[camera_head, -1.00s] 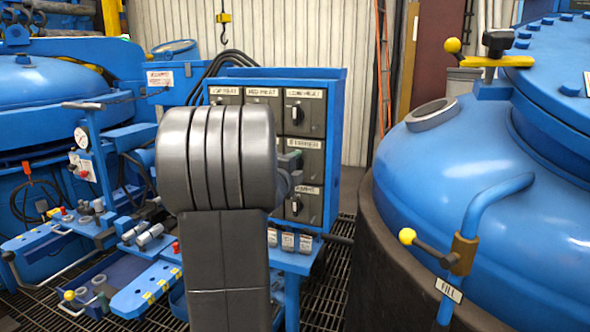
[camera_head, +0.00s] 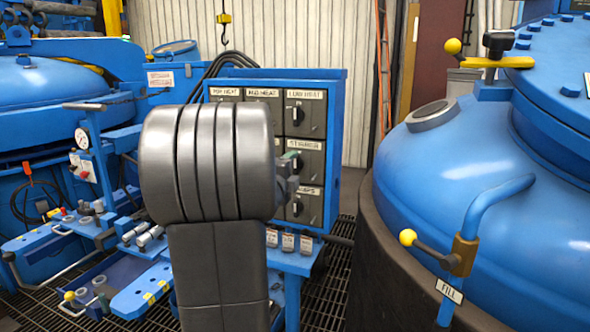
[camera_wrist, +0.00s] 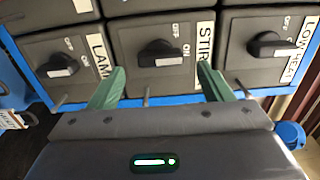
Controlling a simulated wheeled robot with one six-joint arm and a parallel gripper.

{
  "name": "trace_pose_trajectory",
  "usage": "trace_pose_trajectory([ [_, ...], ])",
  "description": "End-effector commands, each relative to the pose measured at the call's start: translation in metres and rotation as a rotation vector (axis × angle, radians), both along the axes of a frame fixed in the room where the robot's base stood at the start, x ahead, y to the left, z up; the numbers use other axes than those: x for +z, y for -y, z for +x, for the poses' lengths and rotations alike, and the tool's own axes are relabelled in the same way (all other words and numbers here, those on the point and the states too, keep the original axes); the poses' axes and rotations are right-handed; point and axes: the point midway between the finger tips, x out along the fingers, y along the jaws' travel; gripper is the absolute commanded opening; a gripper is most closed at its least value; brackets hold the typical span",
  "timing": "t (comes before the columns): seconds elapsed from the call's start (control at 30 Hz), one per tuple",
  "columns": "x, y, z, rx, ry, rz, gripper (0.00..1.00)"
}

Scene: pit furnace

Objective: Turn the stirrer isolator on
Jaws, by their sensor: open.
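The stirrer isolator is a dark grey box with a STIRRER label and a black rotary knob. In the wrist view its knob (camera_wrist: 160,54) is at the upper middle, its bar lying across the picture, with OFF and ON marks beside it. I cannot tell its setting for sure. My gripper (camera_wrist: 160,85) is open and empty, its two green fingers pointing at this box, one on each side of the knob and apart from it. In the head view the stirrer box (camera_head: 311,160) is partly hidden behind my arm and gripper (camera_head: 291,158).
The lamps isolator (camera_wrist: 60,66) and low heat isolator (camera_wrist: 268,45) flank the stirrer box in the wrist view. All sit in a blue cabinet (camera_head: 338,130). A large blue vessel (camera_head: 450,165) with a yellow-knobbed valve stands to the right. Blue machinery fills the left.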

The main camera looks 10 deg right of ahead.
Motion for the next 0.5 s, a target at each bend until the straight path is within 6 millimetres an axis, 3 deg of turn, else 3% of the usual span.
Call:
trace_pose_trajectory([
  [0.3, 0.001, -0.041, -0.060, 0.003, 0.001, 0.001, 0.73],
  [0.5, 0.001, -0.056, -0.082, 0.003, 0.000, 0.000, 0.73],
])
